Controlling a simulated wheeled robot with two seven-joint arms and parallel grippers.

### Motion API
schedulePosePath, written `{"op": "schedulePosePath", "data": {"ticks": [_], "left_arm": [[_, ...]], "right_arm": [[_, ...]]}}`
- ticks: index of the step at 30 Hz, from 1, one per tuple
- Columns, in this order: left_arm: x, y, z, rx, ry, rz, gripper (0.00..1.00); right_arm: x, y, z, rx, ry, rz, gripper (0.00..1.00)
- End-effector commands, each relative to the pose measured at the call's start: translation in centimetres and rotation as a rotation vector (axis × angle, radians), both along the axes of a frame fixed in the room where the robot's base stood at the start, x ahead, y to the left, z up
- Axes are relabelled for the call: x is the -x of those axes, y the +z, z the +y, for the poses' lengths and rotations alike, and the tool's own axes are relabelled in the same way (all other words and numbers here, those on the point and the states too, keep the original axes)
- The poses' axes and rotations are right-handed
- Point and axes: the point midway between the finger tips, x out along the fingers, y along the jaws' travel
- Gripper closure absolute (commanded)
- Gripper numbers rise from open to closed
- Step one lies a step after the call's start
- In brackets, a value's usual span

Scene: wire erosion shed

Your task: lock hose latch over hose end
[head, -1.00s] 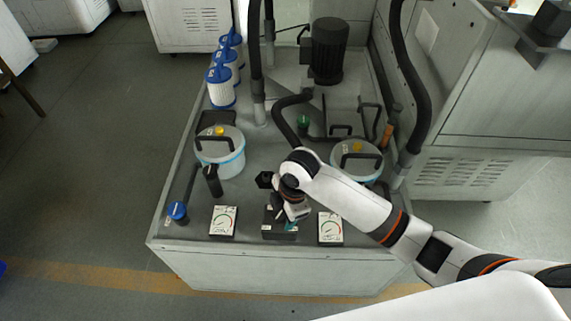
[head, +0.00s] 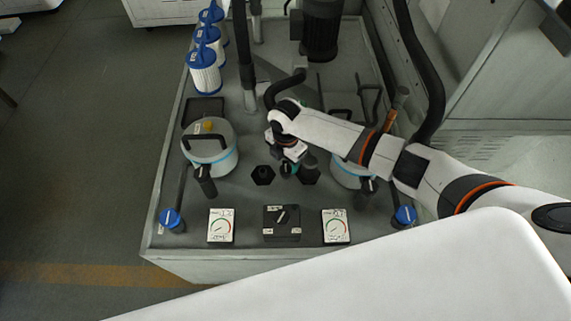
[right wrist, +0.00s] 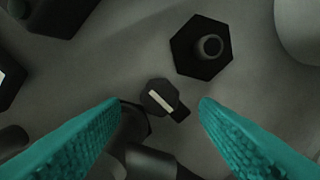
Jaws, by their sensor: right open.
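My right gripper (head: 289,169) is low over the deck of the cabinet in the head view, its arm coming in from the right. In the right wrist view its teal fingers (right wrist: 160,140) are spread apart with nothing held. Between and just beyond the tips is a small dark latch-like knob (right wrist: 160,97) with a pale stripe and a short lever. A black hexagonal base with a round stub (right wrist: 203,47) lies beyond it; it shows left of the gripper in the head view (head: 262,175). A dark cylindrical fitting (head: 309,174) stands right of the gripper. I cannot tell which part is the hose end.
Lidded pots stand left (head: 209,150) and right (head: 350,172), the right one partly behind my arm. A black hose (head: 277,90) curves behind the gripper. Blue-capped filters (head: 204,70) line the back left.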

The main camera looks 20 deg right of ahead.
Motion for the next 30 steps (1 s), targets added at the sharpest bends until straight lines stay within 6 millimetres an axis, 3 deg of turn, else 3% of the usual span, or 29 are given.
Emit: {"op": "schedulePosePath", "data": {"ticks": [6, 17, 20, 26, 30], "left_arm": [[-3.2, 0.1, -0.2, 0.005, 0.000, -0.049, 0.57], [-2.1, 0.0, -0.1, 0.003, 0.000, -0.033, 0.57], [-1.8, -0.1, -0.1, 0.002, 0.000, -0.028, 0.57], [-1.8, -0.1, -0.1, 0.002, 0.000, -0.027, 0.57], [-1.8, 0.0, -0.1, 0.002, 0.001, -0.027, 0.57]], "right_arm": [[0.0, -2.8, 0.0, 0.000, -0.001, 0.000, 0.44], [0.0, -3.4, 0.0, 0.000, 0.000, -0.001, 0.44], [0.0, -3.4, 0.0, 0.000, 0.000, -0.001, 0.55], [0.0, -3.4, 0.0, 0.000, -0.001, -0.001, 0.88], [0.0, -3.4, 0.0, 0.000, -0.005, -0.001, 0.89]]}}
